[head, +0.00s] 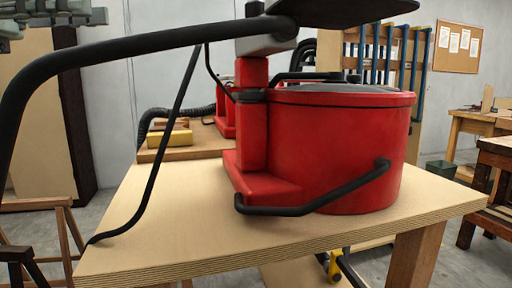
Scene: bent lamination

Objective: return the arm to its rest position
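I cannot make out my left gripper clearly. Dark parts at the lower left corner of the head view may belong to my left arm, but no fingertips can be told apart there. I see nothing of my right gripper. No object is seen held.
A plywood-topped table (210,248) fills the middle. On it stands a large red drum-shaped machine (335,150) with black tubes; one long dark tube (150,42) arches left. A yellow block (168,138) lies behind. A wooden bench (492,165) is at right, a sawhorse (62,232) at left.

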